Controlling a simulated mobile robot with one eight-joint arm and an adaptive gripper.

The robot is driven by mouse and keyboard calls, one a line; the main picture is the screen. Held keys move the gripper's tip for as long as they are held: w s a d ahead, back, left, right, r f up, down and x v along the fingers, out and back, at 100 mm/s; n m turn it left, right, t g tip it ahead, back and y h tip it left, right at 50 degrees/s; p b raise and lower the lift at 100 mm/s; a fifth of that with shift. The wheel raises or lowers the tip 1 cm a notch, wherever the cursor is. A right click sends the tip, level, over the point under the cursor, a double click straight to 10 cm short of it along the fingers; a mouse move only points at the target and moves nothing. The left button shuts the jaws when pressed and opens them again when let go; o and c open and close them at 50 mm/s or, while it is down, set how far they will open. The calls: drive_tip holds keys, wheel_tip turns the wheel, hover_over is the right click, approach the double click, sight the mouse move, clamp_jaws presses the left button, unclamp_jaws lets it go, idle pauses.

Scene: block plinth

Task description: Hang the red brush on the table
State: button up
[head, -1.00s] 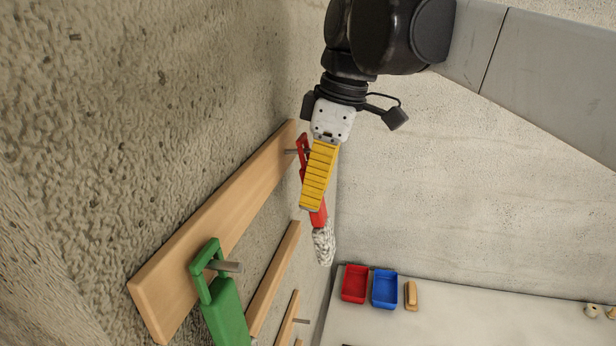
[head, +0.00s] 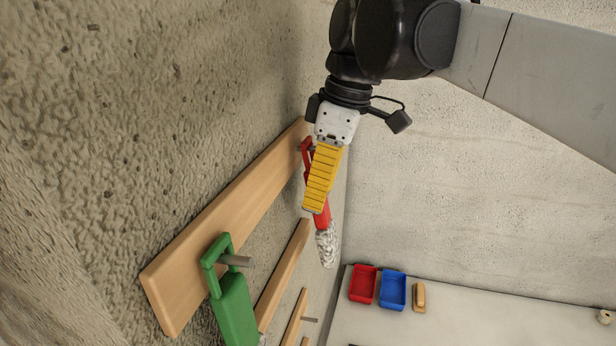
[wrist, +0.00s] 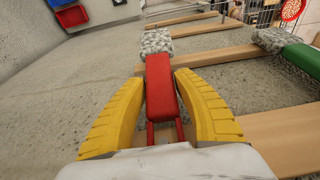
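The red brush (head: 322,219) hangs down along a wall, its loop at the top and grey bristles at the bottom. My gripper (head: 313,210) has its yellow fingers on either side of the handle. In the wrist view the fingertips (wrist: 160,78) close on the red handle (wrist: 162,92). The brush's loop is beside the far end of the upper wooden rail (head: 225,228), close to a peg there. The gripper partly covers this spot, and I cannot tell whether the peg passes through the loop.
A green brush (head: 234,308) hangs by its loop on a near peg (head: 236,261) of the same rail. More wooden rails (head: 284,275) are lower on the wall. A red bin (head: 363,284), a blue bin (head: 393,290) and a tan-handled brush (head: 419,297) are on a pale surface below.

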drive_tip(key=shift+o, duration=1.1)
drive_tip(key=w+v, duration=0.1)
drive_tip(key=v, duration=1)
drive_tip(key=s+d+f+m+t+b, duration=0.2)
drive_tip(key=f+b, duration=1.2)
drive_tip(key=f, duration=1)
drive_tip(key=s+d+f+m+t+h+b, duration=0.1)
drive_tip(key=s+d+f+m+b, duration=0.4)
drive_tip(key=f+b, duration=0.8)
drive_tip(key=s+d+f+m+t+h+b, duration=0.1)
drive_tip(key=s+d+f+m+t+b, duration=0.2)
drive_tip(key=f, duration=3.1)
drive_tip(key=s+d+m+b, duration=0.1)
drive_tip(key=m+b, duration=0.3)
drive_tip(key=b, duration=0.7)
drive_tip(key=shift+s+d+f+b, duration=0.15)
drive_tip(key=shift+d+f+b, duration=0.2)
drive_tip(key=shift+d, duration=0.2)
